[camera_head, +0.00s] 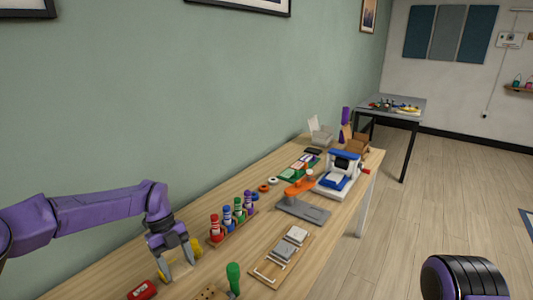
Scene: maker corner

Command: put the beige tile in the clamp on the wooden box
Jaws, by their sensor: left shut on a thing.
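My left gripper (178,266) reaches in from the left, pointing down at the near part of the workbench. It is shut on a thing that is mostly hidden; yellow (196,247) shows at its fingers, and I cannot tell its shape. No beige tile can be made out for sure. Two greyish tiles (284,250) lie on a wooden tray to the right of the gripper. A brown wooden box (358,144) stands at the far end of the bench, with an upright purple piece (345,115) by it; I cannot tell whether that is the clamp. My right gripper is out of view.
A green-handled tool (233,275) and a red block (142,290) are near the front. An orange lever tool (299,188) and a blue-white machine (340,172) are farther back. The floor at right is clear.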

